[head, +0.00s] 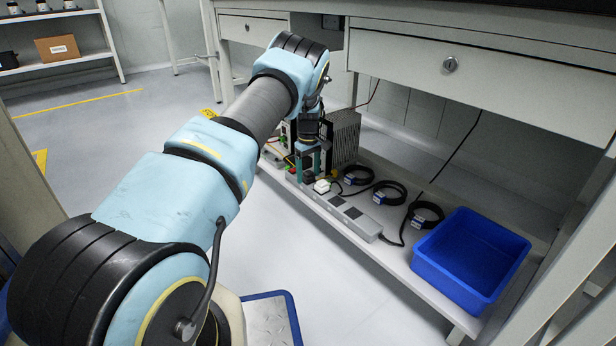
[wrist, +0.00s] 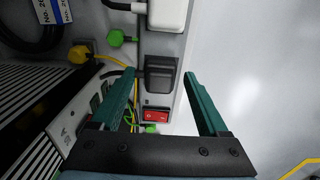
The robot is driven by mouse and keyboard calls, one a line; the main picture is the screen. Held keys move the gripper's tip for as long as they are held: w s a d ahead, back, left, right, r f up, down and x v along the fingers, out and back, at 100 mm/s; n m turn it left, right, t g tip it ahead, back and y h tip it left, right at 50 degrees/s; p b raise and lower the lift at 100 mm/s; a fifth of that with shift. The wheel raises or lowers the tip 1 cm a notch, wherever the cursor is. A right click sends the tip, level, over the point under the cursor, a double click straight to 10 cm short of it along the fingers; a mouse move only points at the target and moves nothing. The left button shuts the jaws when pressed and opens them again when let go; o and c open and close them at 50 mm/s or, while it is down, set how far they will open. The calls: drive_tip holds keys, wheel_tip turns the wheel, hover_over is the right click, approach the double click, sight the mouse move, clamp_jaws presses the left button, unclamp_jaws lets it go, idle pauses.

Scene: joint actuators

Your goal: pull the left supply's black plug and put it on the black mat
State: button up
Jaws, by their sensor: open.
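My gripper (wrist: 160,73) has two green fingers and is open. A black plug (wrist: 161,75) sits on the grey strip (wrist: 154,101) between the fingertips, with a gap on each side. A black vented supply unit (wrist: 40,110) is at the left of the wrist view; a grey perforated case (head: 343,135) stands behind my gripper in the head view. I cannot tell which supply the plug feeds. The black mat cannot be made out.
A white plug (wrist: 168,14) sits beside the black one on the strip. A red switch (wrist: 155,115) lies between the fingers. Coiled black cables (head: 388,192) and a blue bin (head: 470,262) are farther right on the shelf. Drawers (head: 490,70) overhang it.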

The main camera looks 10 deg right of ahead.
sight(308, 172)
clamp_jaws()
idle(0.5)
drive_tip(key=shift+r, duration=0.1)
idle(0.3)
drive_tip(key=shift+r+p, duration=2.25)
drive_tip(key=shift+r, duration=0.65)
